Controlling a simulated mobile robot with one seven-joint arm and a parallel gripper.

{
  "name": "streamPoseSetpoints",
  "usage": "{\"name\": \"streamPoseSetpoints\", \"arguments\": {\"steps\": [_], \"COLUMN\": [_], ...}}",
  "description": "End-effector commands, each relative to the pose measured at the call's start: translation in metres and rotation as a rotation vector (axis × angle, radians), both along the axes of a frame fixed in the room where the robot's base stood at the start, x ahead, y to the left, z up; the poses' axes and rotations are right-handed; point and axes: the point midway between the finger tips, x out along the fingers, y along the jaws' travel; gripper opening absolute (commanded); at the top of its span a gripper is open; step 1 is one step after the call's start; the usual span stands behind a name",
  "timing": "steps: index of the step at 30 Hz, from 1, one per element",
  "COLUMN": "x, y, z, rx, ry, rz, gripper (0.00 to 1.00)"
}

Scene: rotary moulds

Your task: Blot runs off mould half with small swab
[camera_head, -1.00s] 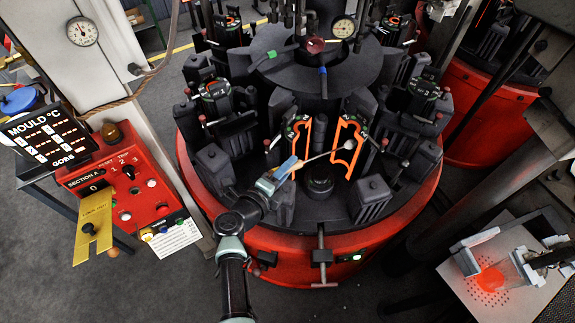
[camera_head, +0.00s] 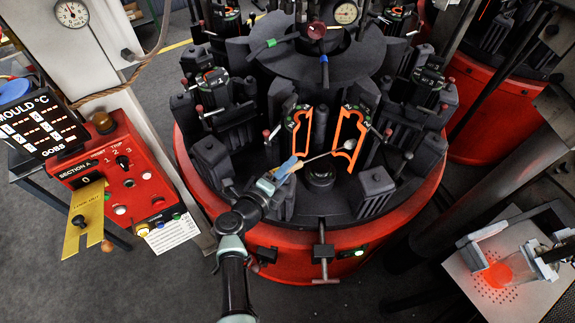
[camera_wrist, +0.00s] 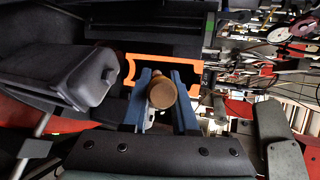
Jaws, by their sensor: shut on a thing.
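In the wrist view the blue fingers (camera_wrist: 164,103) grip the round handle end (camera_wrist: 162,93). The swab's thin rod points right and slightly up to a pale tip (camera_head: 349,145) over the right mould half (camera_head: 342,126); whether it touches is unclear. Both mould halves have glowing orange edges; the left mould half (camera_head: 303,119) stands across the gap. An orange edge also shows in the wrist view (camera_wrist: 205,66), behind the fingers.
Dark finned blocks (camera_head: 374,184) crowd the round machine, with a red rim (camera_head: 290,236) below. A red control panel (camera_head: 150,188) stands left. A glowing red piece (camera_head: 497,274) sits over a perforated plate (camera_head: 520,298) at right. Grey floor is clear at front.

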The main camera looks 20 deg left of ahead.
Motion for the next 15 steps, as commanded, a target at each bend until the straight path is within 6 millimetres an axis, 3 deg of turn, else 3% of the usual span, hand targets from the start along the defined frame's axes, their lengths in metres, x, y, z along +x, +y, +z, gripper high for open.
{"name": "streamPoseSetpoints", "arguments": {"steps": [15], "x": [0.002], "y": [0.0], "z": [-0.022], "rx": [0.001], "ry": [-0.002], "rz": [0.001], "gripper": [0.0]}}
